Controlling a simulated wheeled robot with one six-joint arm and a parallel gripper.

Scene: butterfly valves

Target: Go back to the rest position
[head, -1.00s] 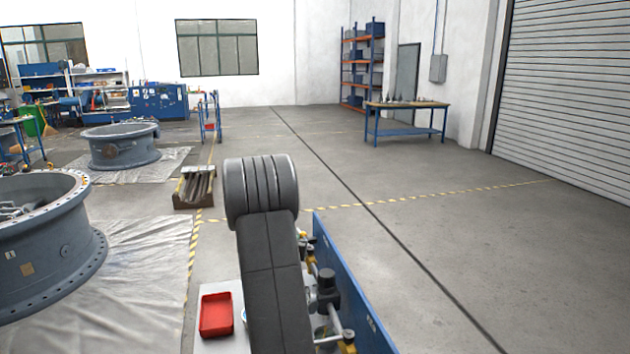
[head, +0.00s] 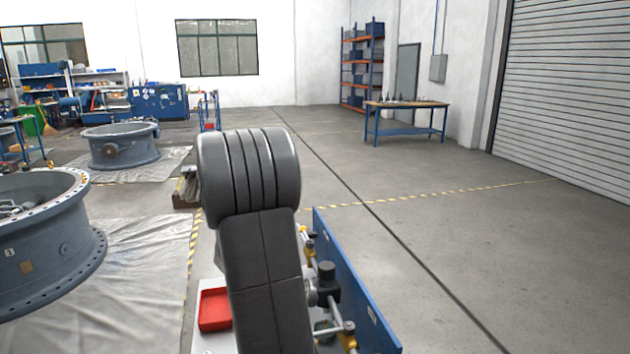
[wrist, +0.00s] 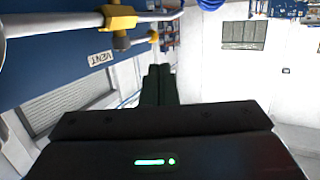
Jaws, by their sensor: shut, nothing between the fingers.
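My gripper (wrist: 160,75) shows in the wrist view as two dark fingers side by side, shut with nothing between them. It does not show in the head view, where my dark grey arm rises at the centre and hides what is behind it. In the wrist view, a blue panel (wrist: 60,70) with a "VENT" label (wrist: 101,58) and a pipe with yellow fittings (wrist: 118,18) lies to the left of the fingers. The same blue panel (head: 350,285) stands just right of my arm in the head view. The fingers hold nothing and touch nothing that I can see.
A red tray (head: 214,310) lies left of my arm. Large grey valve bodies (head: 35,245) (head: 120,150) stand on sheets at the left. A workbench (head: 405,115) stands at the back right. The floor at the right is clear.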

